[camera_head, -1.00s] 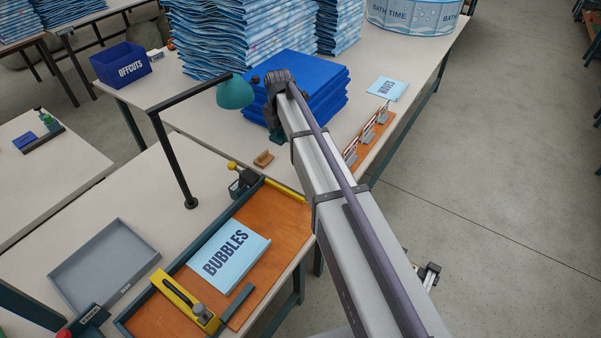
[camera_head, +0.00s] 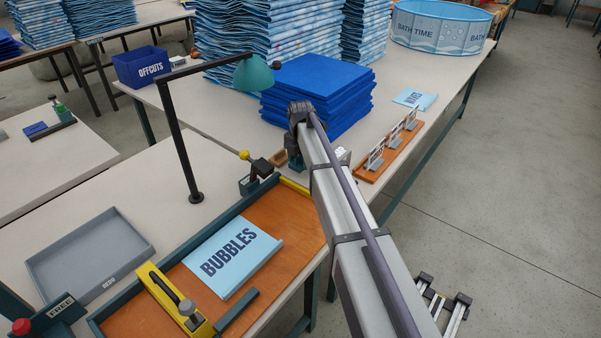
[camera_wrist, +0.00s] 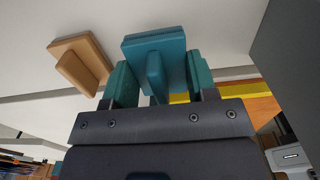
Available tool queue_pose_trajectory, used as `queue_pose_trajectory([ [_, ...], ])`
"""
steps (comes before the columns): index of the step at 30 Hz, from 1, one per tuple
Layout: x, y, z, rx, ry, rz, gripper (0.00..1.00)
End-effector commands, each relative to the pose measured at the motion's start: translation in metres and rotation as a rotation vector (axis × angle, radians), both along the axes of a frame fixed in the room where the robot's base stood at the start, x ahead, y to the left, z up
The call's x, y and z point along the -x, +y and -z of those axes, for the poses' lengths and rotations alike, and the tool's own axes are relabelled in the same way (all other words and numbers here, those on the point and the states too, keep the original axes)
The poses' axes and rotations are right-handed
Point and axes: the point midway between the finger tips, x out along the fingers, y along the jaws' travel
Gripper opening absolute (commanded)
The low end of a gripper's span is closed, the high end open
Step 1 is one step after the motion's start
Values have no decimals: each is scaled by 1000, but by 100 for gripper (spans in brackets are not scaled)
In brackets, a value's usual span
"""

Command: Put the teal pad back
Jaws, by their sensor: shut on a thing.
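The teal pad (camera_wrist: 150,45) is in the wrist view, a flat teal block with an upright grip in its middle. My gripper (camera_wrist: 158,82) has teal fingers on either side of that grip and is shut on it. I cannot tell whether the pad touches the table or hangs just above it. In the head view my gripper (camera_head: 295,158) is mostly hidden behind the end of my arm, just right of a small wooden block. The wooden block (camera_wrist: 80,62) lies left of the pad in the wrist view, apart from it.
A desk lamp (camera_head: 253,74) and a blue sheet stack (camera_head: 318,85) stand behind the gripper. A yellow-knobbed clamp (camera_head: 256,172) is close at its left. The orange board (camera_head: 288,215) holds the BUBBLES sheet (camera_head: 232,255). A grey tray (camera_head: 90,260) lies left.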

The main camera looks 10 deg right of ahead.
Motion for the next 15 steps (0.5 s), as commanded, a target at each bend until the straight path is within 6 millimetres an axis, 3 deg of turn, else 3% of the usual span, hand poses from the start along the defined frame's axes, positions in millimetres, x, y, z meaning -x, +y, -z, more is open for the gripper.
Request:
queue_pose_trajectory([
  [1,0,0,21,0,0,0,33],
  [3,0,0,28,0,0,0,33],
  [14,0,0,27,0,0,0,33],
  [15,0,0,25,0,0,0,56],
])
